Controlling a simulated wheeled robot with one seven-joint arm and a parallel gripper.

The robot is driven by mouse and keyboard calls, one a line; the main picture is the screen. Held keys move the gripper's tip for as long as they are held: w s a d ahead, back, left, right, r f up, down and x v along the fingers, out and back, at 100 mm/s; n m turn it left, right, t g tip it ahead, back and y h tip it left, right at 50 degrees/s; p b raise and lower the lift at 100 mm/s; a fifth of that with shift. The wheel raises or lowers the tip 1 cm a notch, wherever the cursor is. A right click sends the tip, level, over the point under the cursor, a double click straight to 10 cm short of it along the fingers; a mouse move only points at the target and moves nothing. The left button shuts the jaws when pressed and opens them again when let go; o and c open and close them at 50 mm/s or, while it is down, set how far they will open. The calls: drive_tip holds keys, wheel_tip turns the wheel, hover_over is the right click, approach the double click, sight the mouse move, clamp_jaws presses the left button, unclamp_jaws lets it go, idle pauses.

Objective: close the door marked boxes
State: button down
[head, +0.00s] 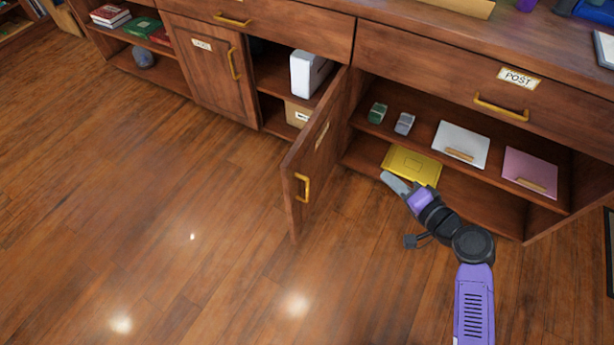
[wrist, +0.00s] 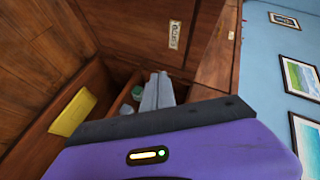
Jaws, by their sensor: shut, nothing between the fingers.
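A wooden door (head: 318,150) stands open in the head view, swung out from the cabinet and hinged at its right edge. Its outer face faces right, with a yellow pull handle (head: 302,187) near its free edge and a small label (head: 322,136) too slanted to read. The compartment behind it holds a white box (head: 309,73) and a cardboard box (head: 297,114). My gripper (head: 390,180) is right of the door, on its outer side and apart from it, near the front of the open shelves. It is shut and empty; its grey fingers (wrist: 157,91) also show in the wrist view.
A yellow folder (head: 411,165) lies on the lower shelf beside my gripper. A drawer labelled POST (head: 518,78) is above the shelves. Another labelled door (head: 210,72) at the left is shut. The floor (head: 180,220) in front and left of the open door is clear.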

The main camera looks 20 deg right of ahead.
drive_tip(key=w+a+r+y+b, duration=0.1)
drive_tip(key=w+a+r+y, duration=0.15)
drive_tip(key=y, duration=0.25)
drive_tip(key=n+g+y, duration=0.2)
drive_tip(key=n+y, duration=0.1)
drive_tip(key=y, duration=0.3)
approach(293, 161)
drive_tip(key=b+x, duration=0.2)
drive_tip(key=x, duration=0.4)
drive_tip(key=shift+w+a+f+b, duration=0.1)
drive_tip(key=shift+b, duration=0.25)
drive_tip(key=shift+w+a, duration=0.2)
drive_tip(key=shift+a, duration=0.05)
